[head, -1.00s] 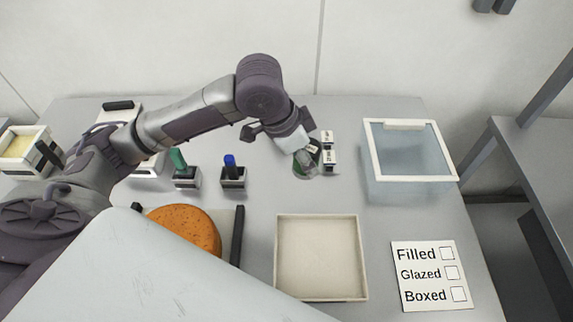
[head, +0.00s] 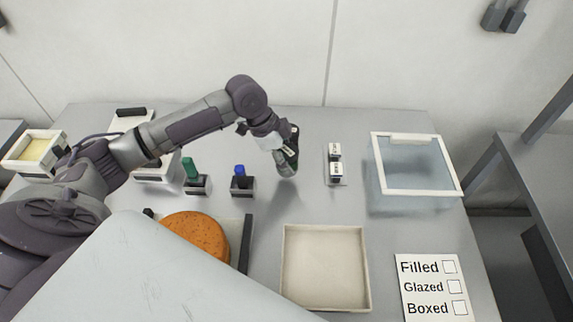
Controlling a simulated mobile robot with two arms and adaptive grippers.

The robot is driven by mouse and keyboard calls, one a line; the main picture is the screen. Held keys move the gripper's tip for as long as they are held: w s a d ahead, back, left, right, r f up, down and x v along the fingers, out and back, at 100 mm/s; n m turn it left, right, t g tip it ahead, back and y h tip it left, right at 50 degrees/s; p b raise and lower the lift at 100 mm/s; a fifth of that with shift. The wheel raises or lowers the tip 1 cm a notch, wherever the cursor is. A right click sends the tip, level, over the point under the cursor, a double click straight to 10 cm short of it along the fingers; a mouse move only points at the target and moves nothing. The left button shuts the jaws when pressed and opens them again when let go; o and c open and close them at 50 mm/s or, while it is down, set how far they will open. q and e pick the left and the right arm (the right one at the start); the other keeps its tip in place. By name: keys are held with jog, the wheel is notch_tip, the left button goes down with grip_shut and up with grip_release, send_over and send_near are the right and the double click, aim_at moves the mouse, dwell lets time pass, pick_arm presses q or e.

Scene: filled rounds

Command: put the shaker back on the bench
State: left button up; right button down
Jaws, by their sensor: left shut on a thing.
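My right gripper is not in view.
Green-topped (head: 191,170) and blue-topped (head: 240,177) bottles stand in dark holders left of the shaker. White labelled blocks (head: 336,163) and a clear lidded box (head: 413,185) are right. A beige tray (head: 325,268), a round orange-brown cake (head: 196,236) and a checklist card (head: 433,287) are in front.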

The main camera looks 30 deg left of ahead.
pick_arm(q)
notch_tip(320, 180, down, 3)
jog(key=shift+f+p, duration=0.2)
jog(key=shift+p, duration=0.25)
jog(key=shift+f, duration=0.2)
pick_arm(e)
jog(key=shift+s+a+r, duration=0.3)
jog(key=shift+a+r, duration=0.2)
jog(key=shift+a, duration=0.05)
pick_arm(q)
jog(key=o, duration=1.2)
jog(key=shift+s, duration=0.1)
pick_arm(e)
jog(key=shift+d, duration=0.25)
pick_arm(q)
jog(key=shift+r, duration=0.1)
jog(key=b+v, duration=0.2)
jog(key=v, duration=1)
jog(key=shift+d, duration=0.1)
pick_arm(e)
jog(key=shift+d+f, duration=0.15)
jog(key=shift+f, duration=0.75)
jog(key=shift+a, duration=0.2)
